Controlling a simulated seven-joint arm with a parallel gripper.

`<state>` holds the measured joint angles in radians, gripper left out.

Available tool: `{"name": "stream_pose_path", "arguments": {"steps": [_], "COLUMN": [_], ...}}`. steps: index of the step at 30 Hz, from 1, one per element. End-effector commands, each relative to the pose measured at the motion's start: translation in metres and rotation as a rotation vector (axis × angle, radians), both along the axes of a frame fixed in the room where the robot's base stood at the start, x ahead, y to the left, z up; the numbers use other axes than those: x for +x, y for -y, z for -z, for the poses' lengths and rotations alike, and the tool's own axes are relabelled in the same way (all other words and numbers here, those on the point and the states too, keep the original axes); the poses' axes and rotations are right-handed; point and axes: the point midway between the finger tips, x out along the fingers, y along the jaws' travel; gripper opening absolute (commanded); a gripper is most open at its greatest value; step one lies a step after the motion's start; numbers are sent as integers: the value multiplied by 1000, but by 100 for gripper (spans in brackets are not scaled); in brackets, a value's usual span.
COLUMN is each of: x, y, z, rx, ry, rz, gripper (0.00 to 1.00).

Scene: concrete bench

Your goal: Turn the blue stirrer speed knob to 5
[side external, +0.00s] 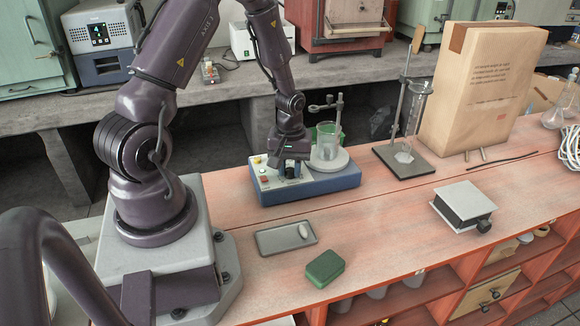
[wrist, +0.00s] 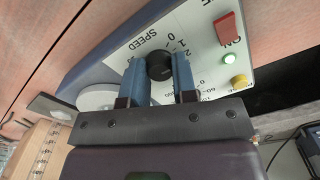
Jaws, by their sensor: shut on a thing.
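The blue stirrer (side external: 330,185) stands on the bench with a pale control panel on its front left. Its speed knob (wrist: 160,66) looks nearly black in the wrist view, beside the printed word SPEED and a ring of digits. My gripper (wrist: 158,80) has one finger on each side of the knob and is shut on it. In the side view my gripper (side external: 290,168) reaches down over the panel. The digits 0, 1 and 2 show beside the knob; the others are hidden or too small. I cannot read where the knob points.
On the stirrer's plate stands a glass beaker (side external: 327,143), close right of my gripper. A red switch (wrist: 228,28), a green lamp (wrist: 229,58) and a yellow button (wrist: 238,82) share the panel. A grey tray (side external: 272,240) and green box (side external: 325,268) lie in front.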

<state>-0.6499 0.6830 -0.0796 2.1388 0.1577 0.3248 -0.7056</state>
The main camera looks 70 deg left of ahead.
Motion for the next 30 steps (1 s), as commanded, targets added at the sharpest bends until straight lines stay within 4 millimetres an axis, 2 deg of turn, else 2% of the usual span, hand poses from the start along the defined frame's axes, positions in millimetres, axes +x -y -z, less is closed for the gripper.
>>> {"name": "stream_pose_path", "arguments": {"steps": [30], "x": [0], "y": [0], "z": [-1], "rx": [-1], "ry": [0], "rz": [969], "gripper": [2]}}
